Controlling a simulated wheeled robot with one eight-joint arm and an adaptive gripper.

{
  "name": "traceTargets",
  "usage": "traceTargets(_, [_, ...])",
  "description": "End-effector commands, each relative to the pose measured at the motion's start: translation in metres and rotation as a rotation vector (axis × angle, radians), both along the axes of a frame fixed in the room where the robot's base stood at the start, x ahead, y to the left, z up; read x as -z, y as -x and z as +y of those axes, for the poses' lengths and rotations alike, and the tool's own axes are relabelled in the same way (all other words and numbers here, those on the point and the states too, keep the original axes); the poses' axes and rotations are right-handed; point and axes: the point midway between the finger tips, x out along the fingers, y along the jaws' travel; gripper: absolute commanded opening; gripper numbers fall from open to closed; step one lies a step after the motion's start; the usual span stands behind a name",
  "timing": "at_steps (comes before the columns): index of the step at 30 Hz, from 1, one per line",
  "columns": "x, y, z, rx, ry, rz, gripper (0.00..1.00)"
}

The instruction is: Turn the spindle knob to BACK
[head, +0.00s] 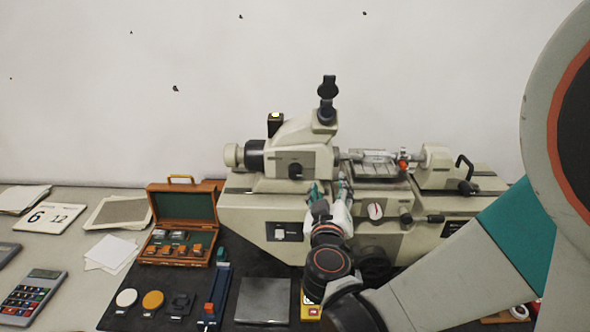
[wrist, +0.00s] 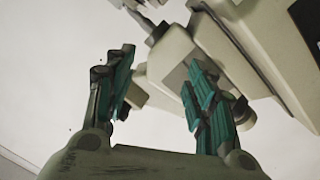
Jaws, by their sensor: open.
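The cream bench machine (head: 345,252) stands against the wall in the head view. A dark round knob (head: 295,170) is on the front of its left upper housing. A small switch (head: 281,233) sits on a dark plate lower left, and another small knob (head: 406,218) is right of the round dial (head: 375,210). I cannot tell for sure which is the spindle knob, nor read any BACK mark. My gripper (head: 327,188) is in front of the machine, right of and below the dark knob. In the wrist view my gripper (wrist: 161,62) has its teal fingers apart, with nothing between them.
A wooden case (head: 183,262) with a green lining is open at the left. A dark mat (head: 262,270) holds a grey plate (head: 263,300), a blue-red tool (head: 212,295) and small discs. A calculator (head: 33,297), papers and a calendar lie far left. My arm crosses the right foreground.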

Motion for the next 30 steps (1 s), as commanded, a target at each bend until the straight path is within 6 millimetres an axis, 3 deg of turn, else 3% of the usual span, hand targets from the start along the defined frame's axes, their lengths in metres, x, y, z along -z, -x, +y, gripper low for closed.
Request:
traceTargets(1, [0.005,0.008,0.019,-0.034,0.015,-0.006,0.5])
traceTargets(6, [0.015,0.037,0.067,-0.125,0.062,-0.035,0.5])
traceTargets(9, [0.017,0.048,0.082,-0.157,0.078,-0.046,0.5])
traceTargets(13, [0.017,0.05,0.088,-0.17,0.087,-0.053,0.5])
traceTargets(20, [0.016,0.021,0.087,-0.166,0.087,-0.053,0.5])
traceTargets(30, [0.017,-0.045,0.088,-0.167,0.086,-0.051,0.5])
